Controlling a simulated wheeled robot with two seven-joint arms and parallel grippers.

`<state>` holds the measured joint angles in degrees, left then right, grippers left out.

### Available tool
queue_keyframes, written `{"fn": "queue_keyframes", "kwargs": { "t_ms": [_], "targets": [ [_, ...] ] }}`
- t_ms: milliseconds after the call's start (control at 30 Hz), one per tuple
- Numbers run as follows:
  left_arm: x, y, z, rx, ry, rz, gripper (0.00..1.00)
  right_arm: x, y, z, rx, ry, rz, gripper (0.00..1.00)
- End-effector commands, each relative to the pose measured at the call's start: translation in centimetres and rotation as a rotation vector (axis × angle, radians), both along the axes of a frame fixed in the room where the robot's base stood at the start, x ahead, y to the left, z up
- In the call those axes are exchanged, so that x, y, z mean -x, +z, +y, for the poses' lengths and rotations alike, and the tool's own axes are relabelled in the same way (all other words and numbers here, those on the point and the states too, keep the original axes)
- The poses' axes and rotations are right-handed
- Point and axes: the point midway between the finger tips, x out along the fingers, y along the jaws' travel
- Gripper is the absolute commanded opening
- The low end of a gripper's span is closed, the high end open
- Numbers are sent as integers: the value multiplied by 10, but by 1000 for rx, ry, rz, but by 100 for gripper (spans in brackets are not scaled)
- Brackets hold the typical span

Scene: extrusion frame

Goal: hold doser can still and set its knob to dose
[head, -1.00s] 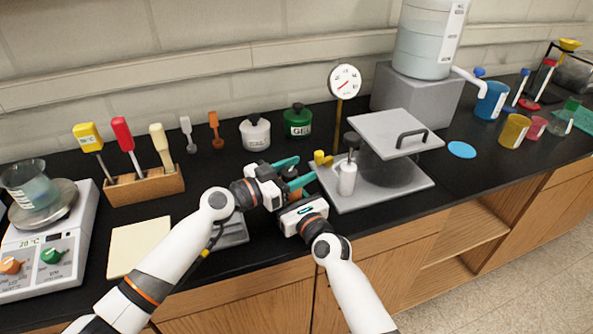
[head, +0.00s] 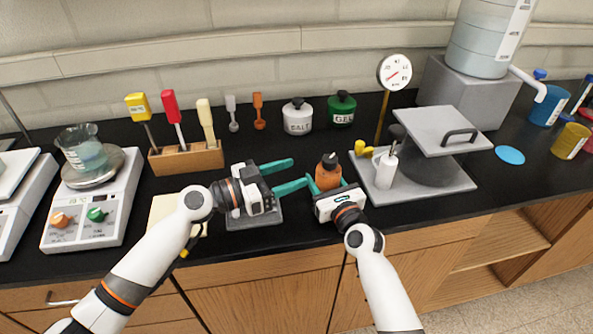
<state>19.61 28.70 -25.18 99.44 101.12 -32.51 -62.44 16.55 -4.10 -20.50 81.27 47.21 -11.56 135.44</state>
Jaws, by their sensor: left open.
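The doser can (head: 327,176) is orange with a dark top and stands upright near the front of the black counter. My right gripper (head: 327,184) is at the can from the front, with teal fingers on both sides of it, and looks shut on it. The gripper's body hides the can's lower part. My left gripper (head: 291,174) is open and empty to the left of the can, its two teal fingers pointing right towards it, with a gap between. The knob's marking is too small to read.
A grey plate (head: 255,217) lies under my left gripper. A grey stand (head: 440,190) with a white bottle (head: 385,168) and a dial gauge (head: 395,72) is close on the right. Salt (head: 298,117) and green (head: 342,108) jars stand behind. A wooden tool block (head: 186,160) is at left.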

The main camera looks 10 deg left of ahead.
Motion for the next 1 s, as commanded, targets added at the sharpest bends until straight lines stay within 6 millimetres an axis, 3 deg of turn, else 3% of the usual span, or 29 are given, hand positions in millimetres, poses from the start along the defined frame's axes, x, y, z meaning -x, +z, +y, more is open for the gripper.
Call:
{"fn": "queue_keyframes", "kwargs": {
  "t_ms": [267, 300, 433, 767, 1000],
  "targets": [
    [0, 0, 0, 1, 0, -1, 53, 0, 0, 0, 0, 0, 0, 25],
    [0, 0, 0, 1, 0, -1, 53, 0, 0, 0, 0, 0, 0, 56],
    [0, 0, 0, 1, 0, -1, 53, 0, 0, 0, 0, 0, 0, 77],
    [0, 0, -1, 1, 0, -1, 53, 2, 0, -1, -1, 0, 0, 77],
    [0, 0, -1, 1, 0, -1, 53, 30, -1, -17, -1, -2, 2, 77]
  ]
}}
